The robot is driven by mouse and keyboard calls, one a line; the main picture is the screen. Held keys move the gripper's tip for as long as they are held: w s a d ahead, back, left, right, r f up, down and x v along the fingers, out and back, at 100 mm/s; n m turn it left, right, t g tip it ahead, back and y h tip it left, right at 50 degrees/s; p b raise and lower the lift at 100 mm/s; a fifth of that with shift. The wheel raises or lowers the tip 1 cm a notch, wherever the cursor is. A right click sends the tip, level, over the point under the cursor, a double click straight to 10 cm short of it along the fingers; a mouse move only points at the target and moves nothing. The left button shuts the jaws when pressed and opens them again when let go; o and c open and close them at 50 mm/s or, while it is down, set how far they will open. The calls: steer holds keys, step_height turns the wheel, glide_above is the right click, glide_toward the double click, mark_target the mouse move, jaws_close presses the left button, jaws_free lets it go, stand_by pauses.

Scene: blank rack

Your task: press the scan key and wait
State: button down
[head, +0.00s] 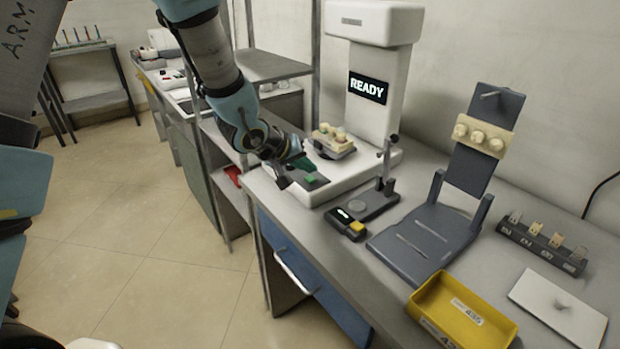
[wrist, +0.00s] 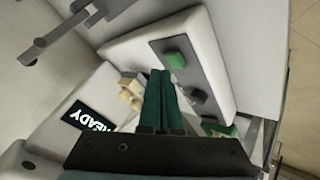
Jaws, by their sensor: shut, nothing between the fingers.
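The white scanner (head: 376,130) stands on the bench, and its screen (head: 367,88) reads READY; the screen also shows in the wrist view (wrist: 88,118). A green key (head: 310,179), which looks like the scan key, sits on the dark panel at the scanner's front; it also shows in the wrist view (wrist: 176,60). My gripper (head: 306,164) is shut and empty, its green fingers just above and beside the key in the head view. In the wrist view the shut fingertips (wrist: 159,73) are a little apart from the key. I cannot judge the height gap.
A cream block with round caps (head: 334,140) sits on the scanner's stage. To the right are a small post stand (head: 378,200), a grey fixture (head: 425,237), a yellow bin (head: 462,312), a dark sample rack (head: 541,243) and a white plate (head: 558,306). Bench space between them is narrow.

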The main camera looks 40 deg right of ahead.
steer(key=shift+f, duration=0.15)
steer(key=shift+f, duration=0.25)
steer(key=shift+f+b, duration=0.45)
stand_by(0.6)
steer(key=shift+r, duration=0.1)
steer(key=shift+r+p, duration=0.8)
steer(key=shift+p, duration=0.1)
step_height(320, 180, up, 5)
steer(key=p, duration=0.4)
steer(key=shift+p, duration=0.35)
